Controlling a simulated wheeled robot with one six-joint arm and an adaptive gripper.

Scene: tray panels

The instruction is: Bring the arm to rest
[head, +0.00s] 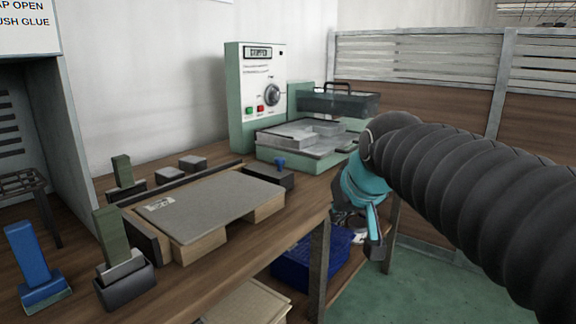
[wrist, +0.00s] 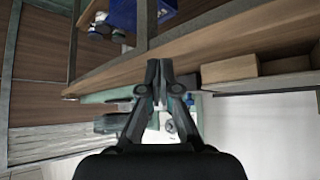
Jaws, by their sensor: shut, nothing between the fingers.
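My arm (head: 470,190), in a black ribbed sleeve, reaches in from the right in the head view. My gripper (head: 372,245) hangs at its end, past the right edge of the bench (head: 215,275) and near a bench leg. In the wrist view my gripper (wrist: 158,70) has its two fingers together, with nothing held between them. The fingertips show in front of the bench edge (wrist: 225,55). I cannot tell how far they are from it.
A green machine (head: 245,95) with a dial and an open clear lid stands at the back. A grey panel (head: 215,205) lies on wooden blocks. A blue crate (head: 300,268) sits below the bench. Green and blue-handled tools stand at the left. Green floor (head: 425,290) is free at the right.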

